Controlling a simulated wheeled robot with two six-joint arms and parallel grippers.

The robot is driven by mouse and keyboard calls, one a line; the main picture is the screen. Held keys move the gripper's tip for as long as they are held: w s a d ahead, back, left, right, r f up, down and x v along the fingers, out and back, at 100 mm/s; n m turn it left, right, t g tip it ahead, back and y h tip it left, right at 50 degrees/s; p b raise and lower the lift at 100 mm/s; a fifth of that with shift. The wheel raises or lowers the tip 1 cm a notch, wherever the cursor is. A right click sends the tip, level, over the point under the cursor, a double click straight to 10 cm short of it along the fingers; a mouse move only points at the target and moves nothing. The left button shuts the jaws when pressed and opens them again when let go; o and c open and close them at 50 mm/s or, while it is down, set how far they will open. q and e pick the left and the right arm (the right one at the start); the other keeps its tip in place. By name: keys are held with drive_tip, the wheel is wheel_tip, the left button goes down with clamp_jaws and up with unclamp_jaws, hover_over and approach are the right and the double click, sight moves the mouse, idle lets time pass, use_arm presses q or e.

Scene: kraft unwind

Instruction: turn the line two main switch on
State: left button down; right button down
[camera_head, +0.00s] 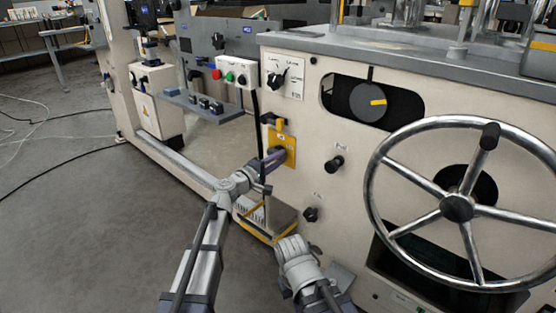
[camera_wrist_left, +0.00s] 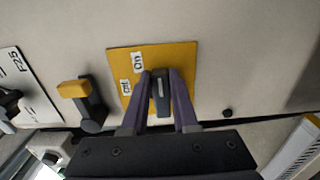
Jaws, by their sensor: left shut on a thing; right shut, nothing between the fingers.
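The main switch is a dark rotary handle (camera_wrist_left: 160,92) on a yellow plate (camera_wrist_left: 185,52) with white "On" (camera_wrist_left: 138,62) and "Off" (camera_wrist_left: 125,87) labels. The plate (camera_head: 290,143) is on the cream machine front in the head view. My left gripper (camera_head: 274,157) reaches it from the left. In the left wrist view its fingers (camera_wrist_left: 160,100) are shut on the handle, one on each side. The handle stands roughly upright in that picture, right of both labels. My right gripper (camera_head: 292,246) is lower, away from the switch, shut and empty; its fingertips are hard to make out.
A yellow-tipped dark lever (camera_wrist_left: 84,105) sits beside the plate. A large chrome handwheel (camera_head: 457,208) fills the right of the machine. A button box (camera_head: 234,75) and a selector panel (camera_head: 283,77) are above the switch. Black knobs (camera_head: 334,164) are to its right.

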idle(0.5)
use_arm(q)
drive_tip(key=c, duration=0.7)
unclamp_jaws()
drive_tip(key=shift+s+a, duration=0.1)
drive_tip(key=v, duration=0.7)
drive_tip(key=shift+s+a, duration=0.15)
drive_tip(key=shift+s, duration=0.05)
drive_tip(key=shift+f, duration=0.1)
